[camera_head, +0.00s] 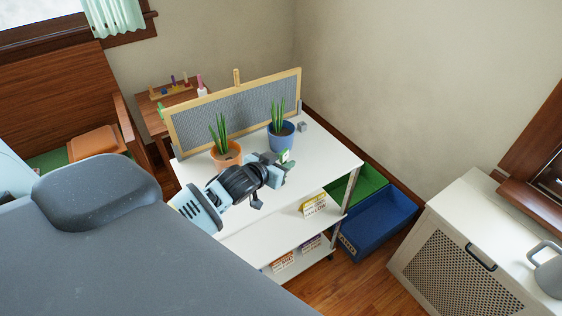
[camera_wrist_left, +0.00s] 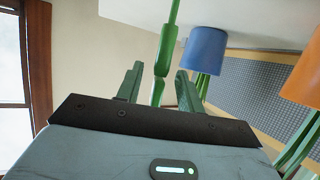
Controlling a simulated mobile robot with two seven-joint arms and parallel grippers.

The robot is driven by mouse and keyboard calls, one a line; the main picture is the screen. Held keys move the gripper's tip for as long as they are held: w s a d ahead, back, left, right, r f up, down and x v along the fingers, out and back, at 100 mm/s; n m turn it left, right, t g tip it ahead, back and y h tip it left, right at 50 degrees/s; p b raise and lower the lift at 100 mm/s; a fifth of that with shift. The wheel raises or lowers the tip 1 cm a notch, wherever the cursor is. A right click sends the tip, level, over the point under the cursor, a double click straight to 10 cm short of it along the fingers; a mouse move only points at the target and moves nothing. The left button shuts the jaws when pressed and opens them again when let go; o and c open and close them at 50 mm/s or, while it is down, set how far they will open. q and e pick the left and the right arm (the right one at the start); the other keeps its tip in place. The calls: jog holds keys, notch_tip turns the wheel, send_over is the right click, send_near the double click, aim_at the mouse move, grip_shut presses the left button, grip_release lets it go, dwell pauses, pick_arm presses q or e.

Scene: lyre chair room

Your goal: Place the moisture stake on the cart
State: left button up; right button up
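The cart (camera_head: 333,160) is a white shelf unit with a flat top and lower tiers. My left gripper (camera_head: 279,170) is over its top, just in front of the blue pot. A small green and white piece (camera_head: 284,155), likely the moisture stake, shows at its fingertips. In the left wrist view, a thin green stake (camera_wrist_left: 163,55) with a thicker middle runs between the gripper's fingers (camera_wrist_left: 159,85). The fingers stand apart with gaps on both sides of it. The stake's far end leaves the frame, so I cannot tell whether it touches the cart. My right gripper is not in view.
Blue (camera_head: 380,222) and green (camera_head: 362,186) bins sit right. A white cabinet (camera_head: 470,215) stands further right.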

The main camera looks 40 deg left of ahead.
pick_arm(q)
jog(key=shift+r, duration=0.15)
jog(key=shift+s+r, duration=0.1)
jog(key=shift+s, duration=0.1)
jog(key=v, duration=1.1)
jog(key=shift+s+p, duration=0.3)
jog(key=shift+p, duration=0.15)
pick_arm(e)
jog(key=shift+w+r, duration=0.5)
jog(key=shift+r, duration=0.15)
pick_arm(q)
jog(key=s+d+f+g, duration=0.1)
jog(key=s+d+f, duration=0.4)
jog(key=s+f, duration=0.2)
jog(key=s+d+f+m+g+h, duration=0.1)
jog(key=s+d+f, duration=0.4)
jog(key=s, duration=0.6)
jog(key=s+d+f+g, duration=0.3)
jog(key=s+d+f, duration=0.2)
jog(key=s+f, duration=0.4)
jog(key=shift+f+m+h, duration=0.3)
jog(key=shift+m+h, duration=0.1)
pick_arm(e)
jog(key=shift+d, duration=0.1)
